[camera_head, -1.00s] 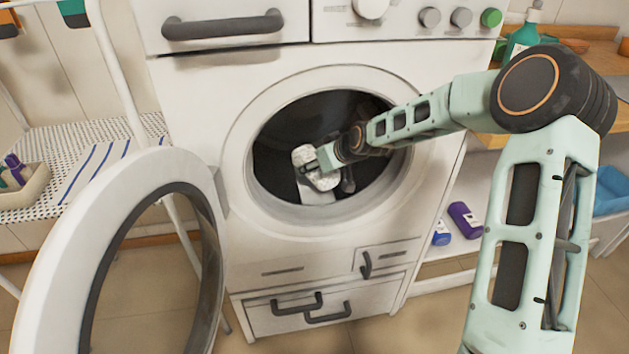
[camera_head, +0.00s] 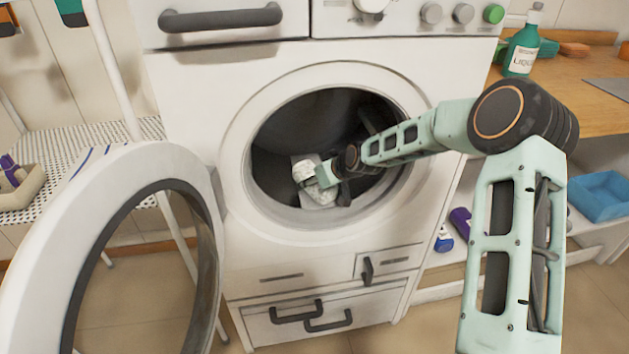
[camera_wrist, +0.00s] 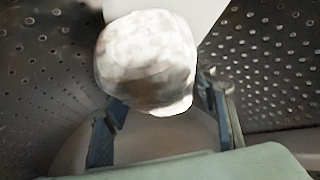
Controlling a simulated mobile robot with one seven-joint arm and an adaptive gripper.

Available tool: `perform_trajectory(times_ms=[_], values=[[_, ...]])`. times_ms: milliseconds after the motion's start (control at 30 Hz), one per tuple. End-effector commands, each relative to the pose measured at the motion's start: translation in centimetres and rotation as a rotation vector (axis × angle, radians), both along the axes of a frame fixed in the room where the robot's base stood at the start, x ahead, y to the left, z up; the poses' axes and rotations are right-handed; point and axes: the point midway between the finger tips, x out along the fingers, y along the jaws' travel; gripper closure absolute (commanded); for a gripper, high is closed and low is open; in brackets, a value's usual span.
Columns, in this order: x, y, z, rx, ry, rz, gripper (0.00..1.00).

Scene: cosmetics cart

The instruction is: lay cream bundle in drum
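The cream bundle (camera_head: 303,172) is a pale, rounded, mottled wad inside the open drum (camera_head: 273,178), low and left of its middle. My gripper (camera_head: 316,174) reaches into the drum from the right, its end at the bundle's right side. In the wrist view the bundle (camera_wrist: 147,62) fills the upper middle, and my gripper's fingers (camera_wrist: 165,98) lie on either side of its lower part. They appear shut on it, though the contact is partly hidden. I cannot tell whether the bundle touches the drum floor.
The washer's round door (camera_head: 35,250) stands open at the left. The door opening's rim (camera_head: 238,165) surrounds my forearm. Perforated drum wall (camera_wrist: 265,70) is close on both sides in the wrist view. A green bottle (camera_head: 522,52) stands on the wooden counter at right.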

Motion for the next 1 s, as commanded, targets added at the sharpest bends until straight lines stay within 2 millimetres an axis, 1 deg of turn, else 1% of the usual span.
perform_trajectory(times_ms=[33,100,133,367,467,567,800,1000], values=[[0.0,0.0,0.0,-0.001,0.001,0.000,0.41],[0.0,0.0,0.0,-0.001,0.001,0.000,0.33],[0.0,0.0,0.0,-0.001,0.001,0.000,0.31],[0.0,0.0,0.0,-0.001,0.001,0.000,0.31],[0.0,0.0,0.4,0.000,0.000,0.000,0.31],[-0.4,-0.4,1.2,0.000,0.000,-0.001,0.31],[-3.2,-2.8,5.0,-0.001,-0.001,-0.003,0.31],[-5.3,-4.4,7.4,-0.001,-0.001,-0.001,0.31]])
